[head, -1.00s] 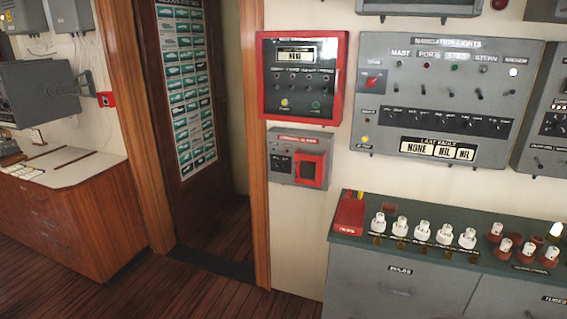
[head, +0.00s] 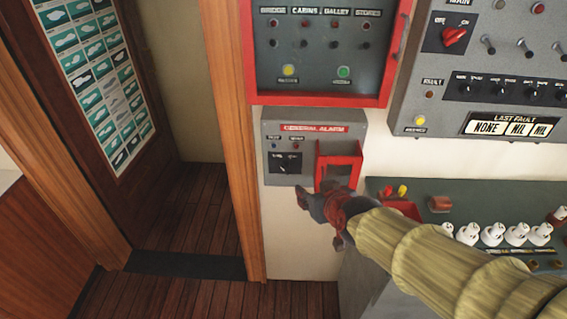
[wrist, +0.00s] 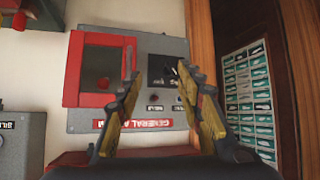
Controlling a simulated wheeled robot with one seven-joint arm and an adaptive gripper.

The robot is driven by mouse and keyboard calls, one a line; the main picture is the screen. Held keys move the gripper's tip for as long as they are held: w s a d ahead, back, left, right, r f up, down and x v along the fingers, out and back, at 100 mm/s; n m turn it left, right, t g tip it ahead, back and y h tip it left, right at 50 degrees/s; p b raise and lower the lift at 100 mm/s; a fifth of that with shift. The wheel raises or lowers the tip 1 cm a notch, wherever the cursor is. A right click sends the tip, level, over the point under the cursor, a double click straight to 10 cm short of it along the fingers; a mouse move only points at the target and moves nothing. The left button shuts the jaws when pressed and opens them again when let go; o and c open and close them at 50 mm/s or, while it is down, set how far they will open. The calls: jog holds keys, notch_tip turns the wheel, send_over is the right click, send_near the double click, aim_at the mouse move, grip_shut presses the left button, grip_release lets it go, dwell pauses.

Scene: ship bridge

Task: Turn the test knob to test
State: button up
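The grey general alarm box (head: 312,180) is on the wall, with a red label and a red-framed cover at its right. Its small dark knob (head: 287,162) sits on a black plate at the left of the box. In the wrist view the box is upside down and the knob (wrist: 168,72) shows between my fingers, near the right fingertip. My gripper (head: 318,214) is in front of the lower part of the box in the head view. In the wrist view my gripper (wrist: 163,82) is open and empty, its fingers on either side of the knob plate. Contact cannot be told.
A red-framed panel (head: 318,98) hangs above the box. A wooden door post (head: 237,140) and open doorway are to its left. The navigation lights panel (head: 480,90) is at right. A green-topped counter (head: 470,200) with bulbs stands below right.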

jog(key=w+a+f+n+t+p, duration=0.1)
jog(key=w+a+f+t+p, duration=0.15)
jog(key=w+a, duration=0.45)
jog(key=n+t+h+p, duration=0.2)
jog(key=t+h, duration=0.1)
jog(key=t, duration=0.2)
send_near(283, 170)
jog(key=w, duration=0.9)
jog(key=shift+w+d+f+b, duration=0.1)
jog(key=shift+w+b, duration=0.2)
jog(key=shift+c, duration=1.1)
grip_shut()
